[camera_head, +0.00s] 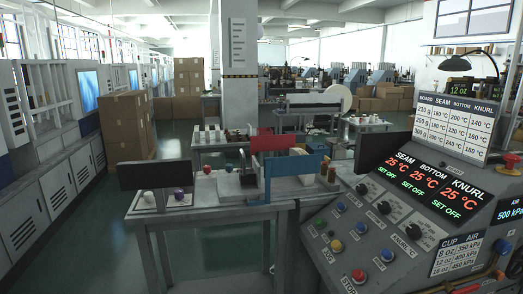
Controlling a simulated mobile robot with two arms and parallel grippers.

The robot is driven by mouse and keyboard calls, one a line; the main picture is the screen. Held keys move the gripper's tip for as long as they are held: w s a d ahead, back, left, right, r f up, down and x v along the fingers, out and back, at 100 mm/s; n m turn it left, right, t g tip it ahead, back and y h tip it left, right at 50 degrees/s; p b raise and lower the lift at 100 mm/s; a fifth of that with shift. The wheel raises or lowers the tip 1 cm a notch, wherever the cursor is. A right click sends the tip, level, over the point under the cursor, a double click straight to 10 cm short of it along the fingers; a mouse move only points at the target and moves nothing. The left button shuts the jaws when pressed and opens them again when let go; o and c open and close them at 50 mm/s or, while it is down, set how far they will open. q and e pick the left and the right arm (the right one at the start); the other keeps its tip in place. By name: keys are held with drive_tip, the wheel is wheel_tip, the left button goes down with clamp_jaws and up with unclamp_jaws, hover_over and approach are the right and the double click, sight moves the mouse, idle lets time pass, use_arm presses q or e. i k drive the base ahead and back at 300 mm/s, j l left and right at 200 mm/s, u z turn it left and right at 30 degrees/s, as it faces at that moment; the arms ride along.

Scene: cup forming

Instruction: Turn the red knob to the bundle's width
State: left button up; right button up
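A small round red knob (207,169) stands at the back of the near grey workbench, left of its middle. Other red round parts, such as the stop button (357,275), sit on the control panel, so I cannot be sure which is the knob of the task. A red plate (281,143) stands upright on the bench behind a blue plate (293,165). I cannot make out a bundle for certain. Neither of my grippers shows in the head view.
The near bench (245,208) also carries a white knob (148,197), a purple knob (180,194) and dark upright panels (154,175). A sloped control panel (405,225) fills the right. Cartons (128,125) stand at the left. Floor is free left of the bench.

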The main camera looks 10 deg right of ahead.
sight(207, 170)
drive_tip(key=i+j+z, duration=0.15)
drive_tip(key=i, duration=0.4)
drive_tip(key=i+j+z, duration=0.1)
drive_tip(key=i+j, duration=0.25)
drive_tip(key=i, duration=0.15)
drive_tip(key=i+j+z, duration=0.15)
drive_tip(key=i+j, duration=0.15)
drive_tip(key=i, duration=0.2)
drive_tip(key=i+j+z, duration=0.1)
drive_tip(key=i+j, duration=0.3)
drive_tip(key=i+l+z, duration=0.15)
drive_tip(key=z, duration=0.35)
drive_tip(key=i+l+z, duration=0.2)
drive_tip(key=z, duration=0.3)
